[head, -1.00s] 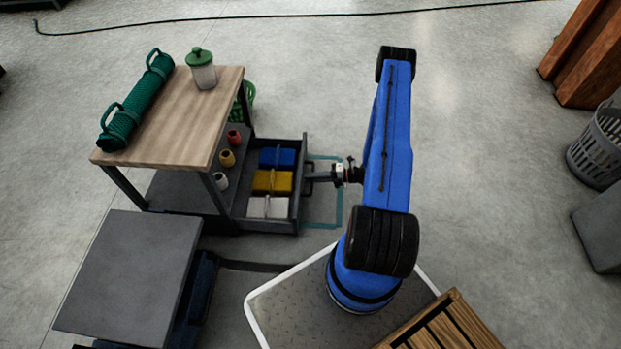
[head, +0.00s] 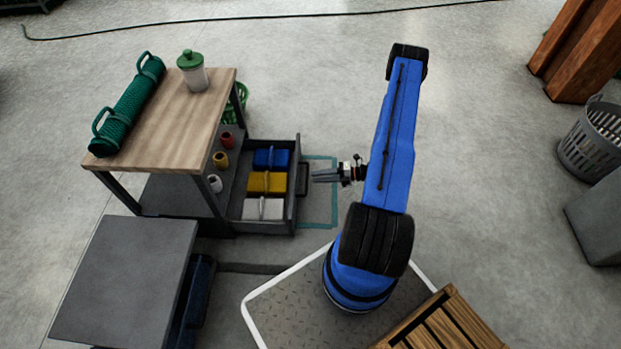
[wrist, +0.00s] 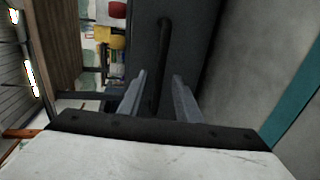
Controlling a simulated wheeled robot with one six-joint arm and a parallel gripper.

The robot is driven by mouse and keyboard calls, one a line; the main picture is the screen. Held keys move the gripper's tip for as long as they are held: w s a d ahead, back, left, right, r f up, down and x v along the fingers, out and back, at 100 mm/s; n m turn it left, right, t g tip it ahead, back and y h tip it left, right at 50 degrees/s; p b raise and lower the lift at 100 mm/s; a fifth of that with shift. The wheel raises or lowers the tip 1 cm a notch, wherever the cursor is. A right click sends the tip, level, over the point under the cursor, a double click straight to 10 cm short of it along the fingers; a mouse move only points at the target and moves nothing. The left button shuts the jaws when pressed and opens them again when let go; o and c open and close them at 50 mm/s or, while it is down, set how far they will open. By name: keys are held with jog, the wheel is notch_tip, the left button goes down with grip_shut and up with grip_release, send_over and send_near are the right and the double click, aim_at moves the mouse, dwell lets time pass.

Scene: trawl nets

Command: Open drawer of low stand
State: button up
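The low stand (head: 190,112) has a wooden top and dark legs, at the left in the head view. Its drawer (head: 296,215) is pulled out to the right and holds blue, yellow and white blocks. The dark drawer handle (head: 304,179) is on the drawer's right-hand front; it also shows as a dark bar in the wrist view (wrist: 162,45). My gripper (head: 315,177) is just to the right of the handle. In the wrist view its two fingers (wrist: 160,85) are apart, with the handle bar seen between and beyond them. The gripper appears clear of the handle.
A green roll (head: 128,108) and a green-lidded jar (head: 192,72) stand on the top. Small red, yellow and white spools (head: 220,160) sit on the lower shelf. A grey low table (head: 125,280) is in front. A teal outline (head: 333,190) marks the floor.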

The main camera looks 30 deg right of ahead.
jog(key=v, duration=1.1)
jog(key=shift+s+d, duration=0.25)
jog(key=shift+d, duration=0.1)
